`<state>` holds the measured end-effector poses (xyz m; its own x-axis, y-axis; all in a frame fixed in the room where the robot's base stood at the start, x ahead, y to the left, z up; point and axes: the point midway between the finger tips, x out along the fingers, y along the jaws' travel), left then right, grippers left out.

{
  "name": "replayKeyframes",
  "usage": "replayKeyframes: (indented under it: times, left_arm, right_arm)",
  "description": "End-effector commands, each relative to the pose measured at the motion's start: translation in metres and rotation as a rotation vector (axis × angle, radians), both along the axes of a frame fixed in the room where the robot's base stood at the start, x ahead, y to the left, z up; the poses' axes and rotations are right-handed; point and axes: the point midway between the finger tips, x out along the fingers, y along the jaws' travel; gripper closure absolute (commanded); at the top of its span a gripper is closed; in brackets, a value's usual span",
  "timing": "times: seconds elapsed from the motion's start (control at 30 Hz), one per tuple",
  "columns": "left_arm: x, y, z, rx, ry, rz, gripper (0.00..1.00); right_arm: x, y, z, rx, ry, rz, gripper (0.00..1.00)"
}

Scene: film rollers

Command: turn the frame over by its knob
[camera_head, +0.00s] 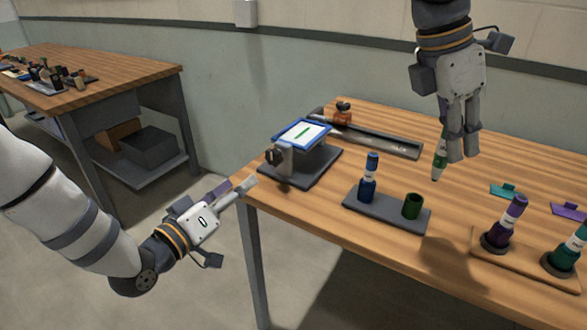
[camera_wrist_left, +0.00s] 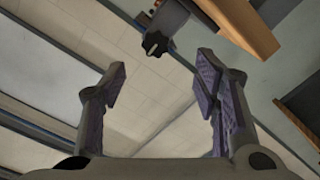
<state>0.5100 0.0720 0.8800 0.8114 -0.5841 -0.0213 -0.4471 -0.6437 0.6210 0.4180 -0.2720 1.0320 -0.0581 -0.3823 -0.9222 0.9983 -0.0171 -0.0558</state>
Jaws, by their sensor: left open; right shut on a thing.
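The blue-rimmed frame (camera_head: 303,133) has a white panel with a green stroke facing up. It sits on a stand with a dark base (camera_head: 312,170) at the table's left end. Its dark knob (camera_head: 272,156) is on the near left side; a dark lobed knob also shows in the left wrist view (camera_wrist_left: 156,44), beyond the fingertips. My left gripper (camera_head: 237,189) is open and empty, short of the knob and near the table's left corner. My right gripper (camera_head: 459,157) is shut on a green-and-white roller (camera_head: 439,163), held tip down above the table.
A grey holder (camera_head: 384,212) carries a blue roller (camera_head: 369,178) and a green cup (camera_head: 412,205). A long metal tray (camera_head: 380,140) lies behind. Purple (camera_head: 510,221) and teal (camera_head: 568,250) rollers stand at the right. Another table (camera_head: 130,69) is at the far left.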

Motion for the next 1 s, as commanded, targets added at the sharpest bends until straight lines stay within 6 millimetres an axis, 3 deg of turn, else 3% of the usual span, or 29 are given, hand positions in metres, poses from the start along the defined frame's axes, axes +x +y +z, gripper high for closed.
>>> replayKeyframes:
  times: [0.17, 0.4, 0.6, 0.97, 1.0]
  left_arm:
    - [0.014, -0.009, 0.007, -0.016, -0.024, -0.007, 0.44]
    - [0.062, -0.045, 0.003, -0.015, -0.018, -0.007, 0.44]
    - [0.092, -0.066, 0.003, -0.013, -0.017, -0.006, 0.44]
    - [0.1, -0.071, 0.008, -0.015, -0.02, -0.004, 0.44]
    - [0.1, -0.071, 0.008, -0.015, -0.02, -0.004, 0.51]
  right_arm:
    - [0.001, 0.0, -0.006, 0.0, 0.011, 0.0, 1.0]
    - [0.006, 0.0, -0.03, 0.0, 0.051, 0.0, 1.0]
    - [0.008, 0.0, -0.045, 0.0, 0.074, -0.001, 1.0]
    - [0.009, 0.0, -0.046, 0.0, 0.076, 0.0, 1.0]
    - [0.009, 0.0, -0.046, 0.0, 0.076, 0.0, 1.0]
